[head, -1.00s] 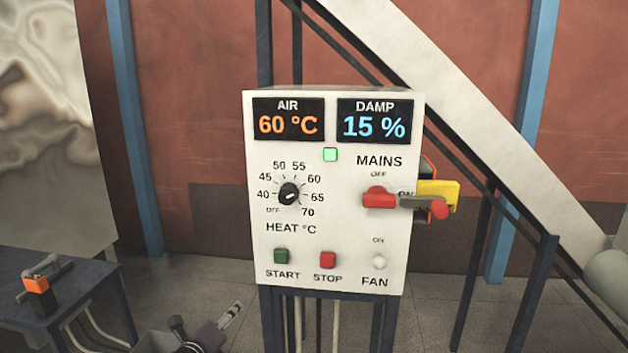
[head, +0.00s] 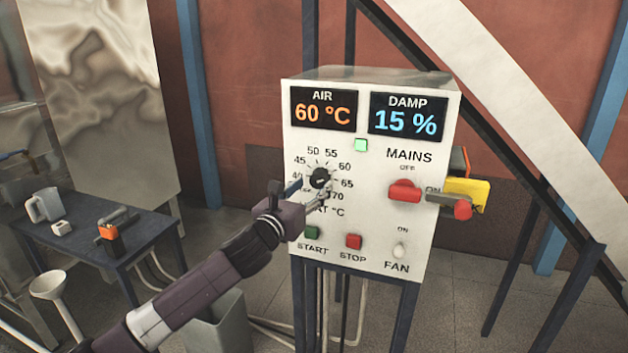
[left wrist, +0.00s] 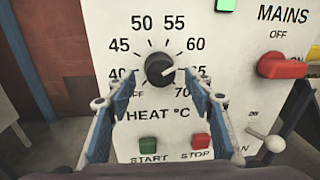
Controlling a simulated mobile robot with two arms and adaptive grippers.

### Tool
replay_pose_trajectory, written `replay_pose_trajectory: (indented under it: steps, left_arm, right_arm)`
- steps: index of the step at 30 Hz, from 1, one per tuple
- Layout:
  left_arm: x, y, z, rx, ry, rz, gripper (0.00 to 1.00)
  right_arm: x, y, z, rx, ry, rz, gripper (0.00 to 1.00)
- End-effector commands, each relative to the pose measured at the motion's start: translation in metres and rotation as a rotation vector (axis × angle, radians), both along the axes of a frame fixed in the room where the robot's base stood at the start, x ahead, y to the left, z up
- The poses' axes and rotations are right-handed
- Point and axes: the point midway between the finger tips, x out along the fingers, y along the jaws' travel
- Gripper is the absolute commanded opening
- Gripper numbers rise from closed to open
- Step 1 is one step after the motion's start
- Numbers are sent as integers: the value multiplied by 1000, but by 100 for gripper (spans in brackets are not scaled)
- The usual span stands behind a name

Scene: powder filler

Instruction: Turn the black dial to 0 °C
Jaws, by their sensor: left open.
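The black dial (head: 319,178) is on the white control box's front, above "HEAT °C". It also shows in the left wrist view (left wrist: 160,69), where its white mark points right and slightly up, towards about 65. Its printed scale has OFF and 40 to 70; I see no 0. My left gripper (head: 311,191) is open, with its fingers just below and to either side of the dial. My right gripper is not in view.
The AIR display (head: 323,110) reads 60 °C. The red MAINS switch (head: 404,191) and white FAN switch (head: 399,251) are right of the dial. The green START (head: 312,232) and red STOP (head: 354,241) buttons sit below. A blue table (head: 75,237) stands at the left.

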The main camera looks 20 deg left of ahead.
Motion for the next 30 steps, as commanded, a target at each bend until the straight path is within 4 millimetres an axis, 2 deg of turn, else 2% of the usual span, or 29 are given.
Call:
replay_pose_trajectory:
  steps: [6, 16, 27, 30]
  left_arm:
    - [15, -2, 1, -1, 0, 1, 48]
    - [17, -2, -1, 0, 0, 1, 47]
    - [17, -2, -1, -1, 1, 0, 6]
    - [17, -2, -1, -2, 1, 0, 6]
  right_arm:
    - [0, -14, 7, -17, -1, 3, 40]
    - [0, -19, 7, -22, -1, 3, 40]
    - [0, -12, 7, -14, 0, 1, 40]
    - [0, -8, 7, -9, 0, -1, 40]
